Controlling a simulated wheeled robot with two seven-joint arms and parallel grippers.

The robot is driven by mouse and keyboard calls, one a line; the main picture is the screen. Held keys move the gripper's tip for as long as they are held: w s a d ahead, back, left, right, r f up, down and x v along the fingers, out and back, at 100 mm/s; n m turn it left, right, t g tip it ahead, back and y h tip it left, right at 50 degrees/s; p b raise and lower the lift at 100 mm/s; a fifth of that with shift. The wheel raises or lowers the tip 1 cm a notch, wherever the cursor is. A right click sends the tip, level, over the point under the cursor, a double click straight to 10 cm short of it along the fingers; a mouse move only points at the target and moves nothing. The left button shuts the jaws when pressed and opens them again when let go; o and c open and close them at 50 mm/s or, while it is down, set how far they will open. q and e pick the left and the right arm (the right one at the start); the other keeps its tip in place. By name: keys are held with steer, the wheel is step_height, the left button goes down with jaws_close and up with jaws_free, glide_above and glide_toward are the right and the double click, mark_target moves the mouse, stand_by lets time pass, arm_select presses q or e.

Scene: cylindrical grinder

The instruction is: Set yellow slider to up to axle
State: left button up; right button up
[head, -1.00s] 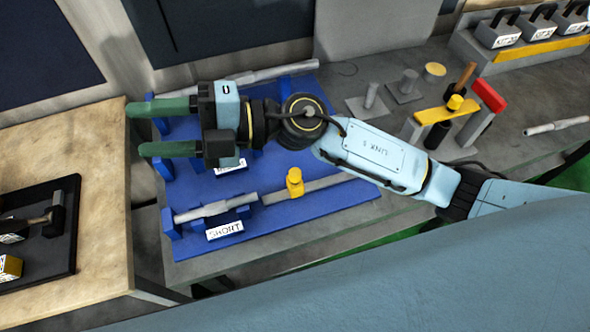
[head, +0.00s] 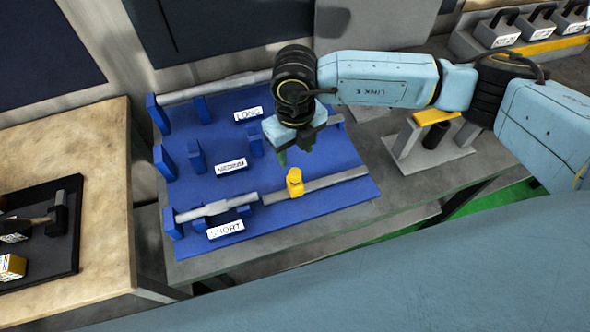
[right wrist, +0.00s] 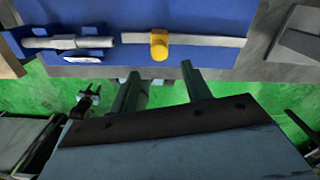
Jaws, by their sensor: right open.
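The yellow slider (head: 295,182) stands on a grey rail (head: 338,182) in the front row of the blue rack. The grey axle (head: 215,209) labelled SHORT lies left of it, with a stretch of rail between them. My right gripper (head: 296,155) hangs above the rack just behind the slider in the head view, fingers pointing down. In the right wrist view its two fingers (right wrist: 160,72) are apart and empty. The slider (right wrist: 159,45) appears past the fingertips, roughly in line with the gap between them. The axle (right wrist: 70,42) is to its left. My left gripper is out of view.
The blue rack (head: 200,140) also has MEDIUM and LONG rows, with a long axle (head: 215,86) at the back. A grey stand with a yellow top (head: 432,117) is to the right. A wooden table (head: 80,130) stands at left.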

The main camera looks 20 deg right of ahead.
mark_target(295, 172)
step_height(295, 172, down, 9)
steer(key=shift+f, duration=0.15)
jaws_close()
stand_by(0.5)
